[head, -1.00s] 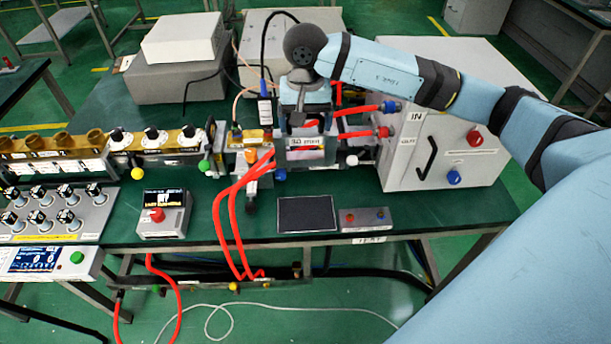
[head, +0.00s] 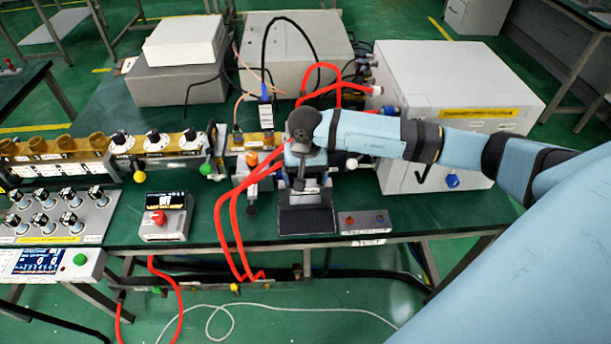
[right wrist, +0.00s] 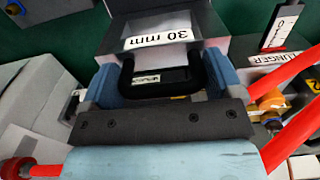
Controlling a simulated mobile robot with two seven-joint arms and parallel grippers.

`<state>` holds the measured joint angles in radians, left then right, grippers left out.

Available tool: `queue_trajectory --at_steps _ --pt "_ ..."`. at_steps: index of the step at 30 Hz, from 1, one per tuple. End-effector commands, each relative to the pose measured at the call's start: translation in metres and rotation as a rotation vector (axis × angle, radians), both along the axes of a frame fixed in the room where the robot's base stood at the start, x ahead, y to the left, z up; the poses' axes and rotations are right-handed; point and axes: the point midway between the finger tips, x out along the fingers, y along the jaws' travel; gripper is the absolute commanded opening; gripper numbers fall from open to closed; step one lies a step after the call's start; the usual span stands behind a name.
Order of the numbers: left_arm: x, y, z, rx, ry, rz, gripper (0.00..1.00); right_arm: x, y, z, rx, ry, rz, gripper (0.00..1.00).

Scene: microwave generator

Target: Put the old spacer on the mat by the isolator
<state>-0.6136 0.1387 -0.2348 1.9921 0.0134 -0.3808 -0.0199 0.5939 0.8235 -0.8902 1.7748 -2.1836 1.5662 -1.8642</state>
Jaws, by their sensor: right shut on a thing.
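The old spacer is a grey block with a black handle and a "30 mm" label (right wrist: 160,38). My right gripper (right wrist: 164,78) is shut on its handle, with a blue finger on each side. In the head view the gripper (head: 305,182) and spacer (head: 305,197) are at the near side of the isolator line, over the back part of the dark mat (head: 306,222). The mat's front part shows bare. I cannot tell whether the spacer touches the mat. My left gripper is not in view.
A small grey box with two buttons (head: 365,221) stands just right of the mat. Red hoses (head: 232,225) hang to its left. A control box with a red button (head: 165,217) stands farther left. The bench's front edge is close to the mat.

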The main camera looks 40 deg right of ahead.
Motion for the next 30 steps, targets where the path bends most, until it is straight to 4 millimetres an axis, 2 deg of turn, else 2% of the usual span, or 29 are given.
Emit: queue_trajectory --at_steps 3,13,14,15,25,30 --pt "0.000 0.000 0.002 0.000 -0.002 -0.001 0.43 0.001 -0.001 -0.007 -0.001 -0.002 -0.001 0.12" --pt "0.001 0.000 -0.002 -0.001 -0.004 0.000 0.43 0.001 -0.001 -0.011 -0.001 -0.003 0.000 0.12" --pt "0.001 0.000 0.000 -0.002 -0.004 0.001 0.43 0.000 -0.001 -0.012 -0.001 0.000 0.000 0.90" --pt "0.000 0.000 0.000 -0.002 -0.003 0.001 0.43 0.000 -0.001 -0.011 -0.001 0.000 0.000 1.00" --pt "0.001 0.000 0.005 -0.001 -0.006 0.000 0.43 0.000 -0.001 -0.005 -0.001 -0.002 -0.001 1.00" --pt "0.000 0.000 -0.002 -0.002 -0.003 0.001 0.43 0.001 -0.001 0.023 -0.001 -0.005 0.000 1.00"
